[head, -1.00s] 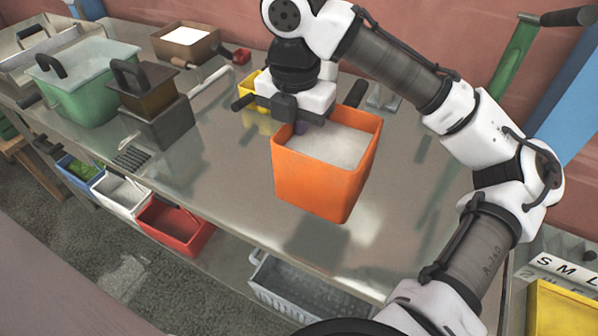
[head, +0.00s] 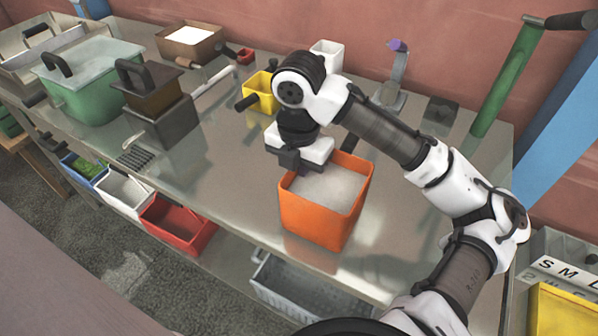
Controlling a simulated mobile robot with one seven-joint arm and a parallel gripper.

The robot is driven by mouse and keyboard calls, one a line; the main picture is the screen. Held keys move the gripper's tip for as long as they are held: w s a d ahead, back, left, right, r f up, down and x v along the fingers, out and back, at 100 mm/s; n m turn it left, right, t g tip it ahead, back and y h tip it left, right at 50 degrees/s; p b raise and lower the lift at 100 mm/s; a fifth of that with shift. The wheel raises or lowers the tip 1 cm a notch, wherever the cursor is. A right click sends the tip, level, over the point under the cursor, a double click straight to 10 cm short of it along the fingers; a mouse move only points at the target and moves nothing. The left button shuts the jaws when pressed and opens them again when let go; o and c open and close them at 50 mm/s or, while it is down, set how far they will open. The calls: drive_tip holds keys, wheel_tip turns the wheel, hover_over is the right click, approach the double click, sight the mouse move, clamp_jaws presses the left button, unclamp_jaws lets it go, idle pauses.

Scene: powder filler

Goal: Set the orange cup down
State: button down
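The orange cup (head: 316,219) is a square, open container filled with white powder. It is upright over the front middle of the metal table (head: 225,185), and its base looks at or very close to the tabletop. My gripper (head: 297,166) points down at the cup's back left rim and appears shut on that wall. The fingertips are partly hidden by the gripper body and the rim.
A yellow cup (head: 261,92) and a white cup (head: 328,55) stand behind. A dark box (head: 158,117) and a green lidded pot (head: 88,85) are at left. A stand with a purple top (head: 397,46) is at the back. Table around the orange cup is clear.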

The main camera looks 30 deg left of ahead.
drive_tip(key=shift+f, duration=0.25)
drive_tip(key=c, duration=1.6)
unclamp_jaws()
drive_tip(key=shift+r, duration=0.1)
